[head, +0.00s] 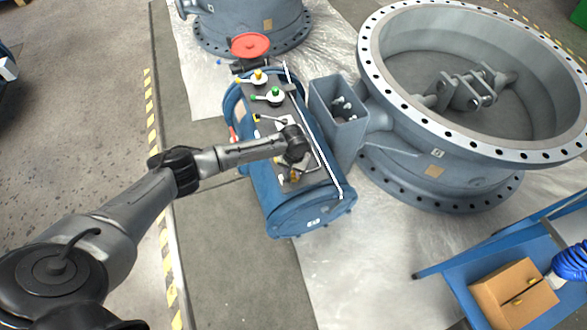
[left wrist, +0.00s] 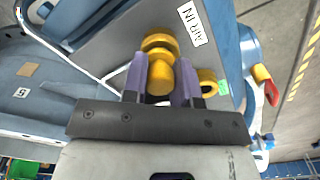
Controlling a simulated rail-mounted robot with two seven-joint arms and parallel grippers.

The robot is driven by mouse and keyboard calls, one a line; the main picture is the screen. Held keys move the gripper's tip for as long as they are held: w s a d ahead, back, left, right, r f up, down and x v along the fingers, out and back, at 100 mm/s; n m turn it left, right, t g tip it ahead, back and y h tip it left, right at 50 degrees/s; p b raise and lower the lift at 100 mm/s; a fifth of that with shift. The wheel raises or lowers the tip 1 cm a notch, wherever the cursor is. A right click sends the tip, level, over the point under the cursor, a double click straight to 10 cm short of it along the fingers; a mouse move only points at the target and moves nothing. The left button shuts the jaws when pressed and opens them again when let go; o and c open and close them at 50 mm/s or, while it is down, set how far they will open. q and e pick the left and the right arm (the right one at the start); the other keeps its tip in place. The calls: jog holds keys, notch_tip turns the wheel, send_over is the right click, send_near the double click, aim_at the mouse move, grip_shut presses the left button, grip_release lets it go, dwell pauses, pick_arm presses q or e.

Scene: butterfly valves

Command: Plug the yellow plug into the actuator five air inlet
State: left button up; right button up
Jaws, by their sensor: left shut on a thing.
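My left gripper (head: 291,170) is over the top panel of the blue actuator (head: 262,190), near its front end. In the left wrist view its two purple fingers (left wrist: 160,84) are shut on the yellow plug (left wrist: 159,76), one on each side. The plug's far end is at a wider yellow round part (left wrist: 159,42) by the panel; I cannot tell whether it is seated in the inlet. An "AIR IN" label (left wrist: 193,24) is beside it. A second yellow round fitting (left wrist: 208,80) is to the right, partly behind a finger. My right gripper is not in view.
A large flanged valve (head: 440,150) stands right of the actuator. A cardboard box (head: 513,297) sits on a blue cart at lower right.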

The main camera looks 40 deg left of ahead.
pick_arm(q)
jog(key=shift+f, duration=0.35)
dwell(0.3)
jog(key=o, duration=1.4)
jog(key=shift+r, duration=0.15)
jog(key=shift+r+p, duration=0.75)
jog(key=shift+p, duration=0.25)
jog(key=shift+r+p, duration=1.95)
jog(key=shift+p, duration=0.45)
jog(key=shift+r+p, duration=1)
jog(key=shift+p, duration=0.2)
